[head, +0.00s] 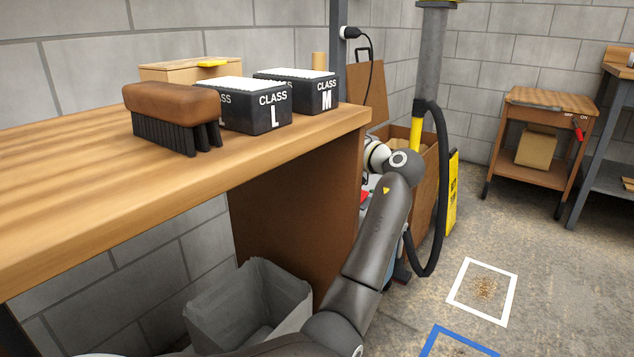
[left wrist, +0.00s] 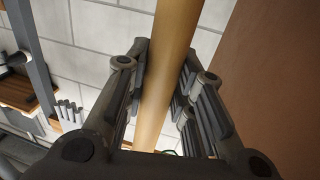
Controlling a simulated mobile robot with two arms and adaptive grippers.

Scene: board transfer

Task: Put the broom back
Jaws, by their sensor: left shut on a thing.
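In the left wrist view, a smooth, light wooden pole, which looks like the broom's handle (left wrist: 172,50), runs between the fingers of my left gripper (left wrist: 163,82). The fingers are closed on it from both sides, and it is slightly tilted in that picture. The broom's head is not visible there. In the head view my left arm reaches past the right end of the workbench, and its gripper is hidden. I cannot make out the broom for certain in the head view. My right gripper is in neither view.
The wooden workbench (head: 70,165) carries a brush (head: 175,112) and black boxes marked CLASS L (head: 262,120) and M (head: 318,95). A grey bin (head: 200,310) stands underneath. A black hose (head: 442,190) hangs right of my arm. A white floor square (head: 468,305) surrounds debris.

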